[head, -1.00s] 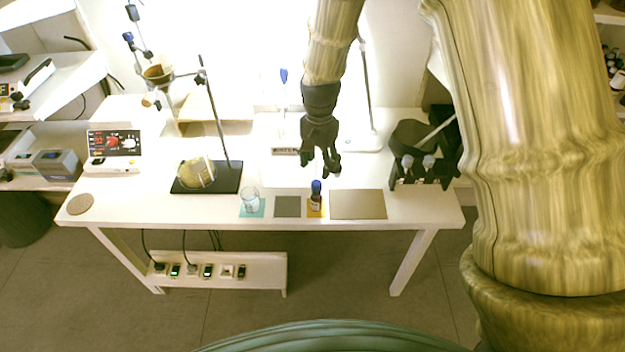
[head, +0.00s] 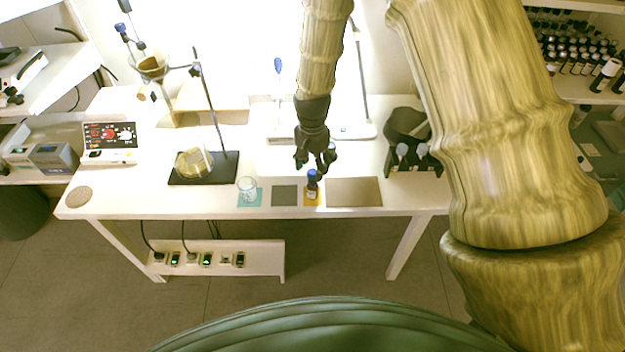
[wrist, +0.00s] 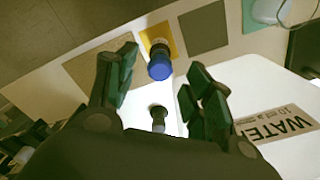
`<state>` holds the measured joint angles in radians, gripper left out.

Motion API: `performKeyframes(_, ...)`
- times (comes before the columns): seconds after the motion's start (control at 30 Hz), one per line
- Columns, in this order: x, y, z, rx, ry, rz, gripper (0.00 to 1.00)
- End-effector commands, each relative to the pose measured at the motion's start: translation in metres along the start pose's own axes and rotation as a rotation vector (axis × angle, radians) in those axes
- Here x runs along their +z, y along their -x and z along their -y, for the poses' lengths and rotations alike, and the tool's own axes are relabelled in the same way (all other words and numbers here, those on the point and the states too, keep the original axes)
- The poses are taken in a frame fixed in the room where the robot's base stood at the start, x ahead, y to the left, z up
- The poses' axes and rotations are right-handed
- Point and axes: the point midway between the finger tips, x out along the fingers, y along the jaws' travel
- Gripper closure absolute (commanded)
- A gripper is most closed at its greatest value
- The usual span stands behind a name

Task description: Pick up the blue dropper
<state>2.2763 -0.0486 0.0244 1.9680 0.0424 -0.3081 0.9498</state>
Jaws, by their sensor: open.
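The blue dropper is the blue cap on a small dark bottle. In the head view the blue dropper (head: 312,174) stands upright on a yellow mat (head: 306,200) near the table's front edge. In the wrist view the blue dropper (wrist: 159,68) shows just beyond the gap between my fingers. My gripper (head: 315,166) is open and empty, close behind and above the bottle in the head view. It also shows in the wrist view (wrist: 160,78), with its fingers spread to either side. I cannot tell whether any finger touches the cap.
A glass beaker (head: 247,188) stands on a teal mat left of the bottle. A grey mat (head: 285,195) and a tan board (head: 354,191) lie on either side. A black rack (head: 412,158) and a stand base (head: 204,168) are farther out. A "WATER" label (wrist: 285,122) shows in the wrist view.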

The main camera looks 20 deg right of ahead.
Motion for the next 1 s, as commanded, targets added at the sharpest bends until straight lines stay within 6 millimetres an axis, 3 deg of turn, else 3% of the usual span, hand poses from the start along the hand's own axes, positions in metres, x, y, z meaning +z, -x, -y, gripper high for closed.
performKeyframes(0.4,-0.001,-0.033,0.0,0.001,0.0,0.001,0.48)
performKeyframes(0.73,-0.001,-0.036,0.001,-0.001,0.001,0.0,0.48)
performKeyframes(1.0,-0.001,-0.036,0.001,-0.001,0.001,0.0,0.78)
